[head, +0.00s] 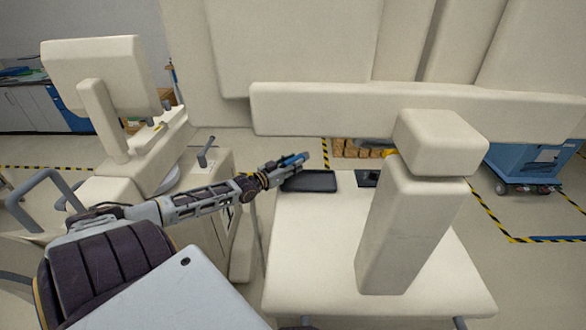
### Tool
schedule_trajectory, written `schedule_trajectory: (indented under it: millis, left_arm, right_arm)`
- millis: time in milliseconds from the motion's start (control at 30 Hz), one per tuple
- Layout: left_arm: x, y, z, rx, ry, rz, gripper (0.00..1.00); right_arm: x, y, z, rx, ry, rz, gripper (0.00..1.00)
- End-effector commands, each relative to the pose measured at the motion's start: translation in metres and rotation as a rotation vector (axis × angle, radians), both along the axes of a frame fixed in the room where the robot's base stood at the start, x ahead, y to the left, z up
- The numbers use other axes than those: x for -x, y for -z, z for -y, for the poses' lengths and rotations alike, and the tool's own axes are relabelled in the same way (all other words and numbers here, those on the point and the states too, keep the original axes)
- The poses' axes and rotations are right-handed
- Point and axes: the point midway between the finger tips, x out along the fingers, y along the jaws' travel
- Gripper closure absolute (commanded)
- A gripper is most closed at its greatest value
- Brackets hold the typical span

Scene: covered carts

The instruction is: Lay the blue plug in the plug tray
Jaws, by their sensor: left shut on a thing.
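The blue plug (296,158) shows between the fingers of my left gripper (286,167), which is shut on it. The left arm reaches in from the left, and the gripper is at the far left end of the white cart top. A black shallow tray (312,183), which looks like the plug tray, lies flat on the cart top. In the picture the gripper and plug overlap the tray's far left edge. I cannot tell the height between plug and tray. My right gripper is out of view.
A thick cream post with a block (415,215) stands on the cart top (310,245), right of the tray. A small dark item (367,178) lies behind it. A long cream beam (410,108) spans above the back. A covered machine (110,120) stands left. The cart top's front left is clear.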

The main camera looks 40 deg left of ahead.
Motion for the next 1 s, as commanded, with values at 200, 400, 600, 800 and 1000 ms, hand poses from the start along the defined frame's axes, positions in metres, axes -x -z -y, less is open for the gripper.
schedule_trajectory:
  millis: [200, 400, 600, 800, 1000]
  left_arm:
    - [-0.001, 0.015, 0.000, -0.001, 0.000, 0.003, 1.00]
    - [0.000, 0.016, 0.000, -0.001, 0.000, 0.002, 1.00]
    - [0.000, 0.018, 0.000, 0.000, 0.000, 0.002, 1.00]
    - [0.000, 0.022, 0.000, 0.001, 0.000, 0.001, 1.00]
    - [0.001, 0.027, 0.000, 0.001, 0.000, -0.002, 1.00]
  right_arm:
    - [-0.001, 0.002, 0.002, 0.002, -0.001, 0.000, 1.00]
    - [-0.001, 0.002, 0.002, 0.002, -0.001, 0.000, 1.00]
    - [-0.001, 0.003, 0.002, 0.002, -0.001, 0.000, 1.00]
    - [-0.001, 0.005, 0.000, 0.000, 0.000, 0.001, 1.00]
    - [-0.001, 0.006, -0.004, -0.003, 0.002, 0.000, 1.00]
